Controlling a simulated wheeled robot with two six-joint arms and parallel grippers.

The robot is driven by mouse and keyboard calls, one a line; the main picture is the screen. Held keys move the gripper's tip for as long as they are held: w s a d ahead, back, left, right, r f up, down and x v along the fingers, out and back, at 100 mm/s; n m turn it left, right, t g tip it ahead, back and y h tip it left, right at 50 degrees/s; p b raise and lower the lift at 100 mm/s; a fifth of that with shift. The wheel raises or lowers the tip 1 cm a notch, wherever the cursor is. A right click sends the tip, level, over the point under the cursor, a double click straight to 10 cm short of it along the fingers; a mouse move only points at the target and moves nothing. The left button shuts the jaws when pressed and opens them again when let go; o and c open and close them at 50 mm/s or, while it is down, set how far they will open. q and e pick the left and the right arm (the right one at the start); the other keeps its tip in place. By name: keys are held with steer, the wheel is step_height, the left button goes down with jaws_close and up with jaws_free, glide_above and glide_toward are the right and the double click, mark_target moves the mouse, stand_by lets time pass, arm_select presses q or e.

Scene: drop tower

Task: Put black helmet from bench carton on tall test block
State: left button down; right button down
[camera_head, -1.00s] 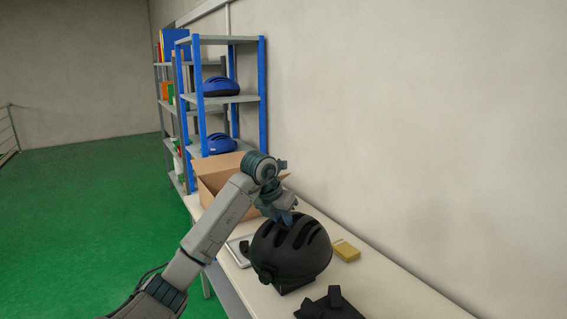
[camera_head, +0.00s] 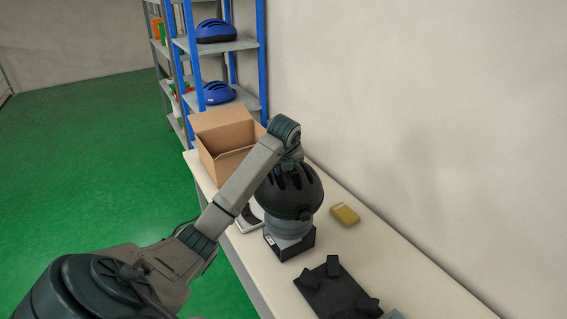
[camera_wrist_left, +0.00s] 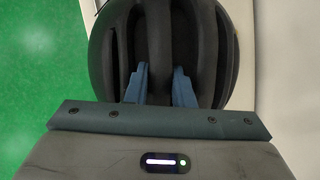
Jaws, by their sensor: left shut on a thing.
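The black helmet (camera_head: 302,199) is held by my left gripper (camera_head: 290,165), over the bench. It fills the upper middle of the left wrist view (camera_wrist_left: 212,45), where the two blue fingers of the gripper (camera_wrist_left: 160,78) press into its vents. The helmet is right over a grey rounded test block (camera_head: 289,228) with a black base. Its lower rim overlaps the block top, so I cannot tell whether they touch. The open bench carton (camera_head: 208,152) stands further back on the bench; its inside is mostly hidden. My right gripper is not in view.
A yellow box (camera_head: 345,214) lies right of the block. A dark plate with small black pieces (camera_head: 325,290) lies in front. A flat grey item (camera_head: 248,215) is left of the block. The wall runs along the bench's right side. Blue helmets (camera_head: 215,32) sit on the shelf.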

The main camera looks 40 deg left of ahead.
arm_select(q)
step_height(320, 180, down, 3)
steer(key=shift+w+a+r, duration=0.1)
steer(key=shift+w, duration=0.05)
step_height(320, 180, down, 3)
steer(key=shift+f, duration=0.15)
step_height(320, 180, down, 2)
steer(key=shift+f, duration=0.25)
step_height(320, 180, down, 3)
steer(key=b, duration=0.3)
steer(key=shift+b, duration=0.45)
steer(key=shift+f, duration=0.1)
steer(key=shift+d+b, duration=0.2)
steer(key=shift+b, duration=0.6)
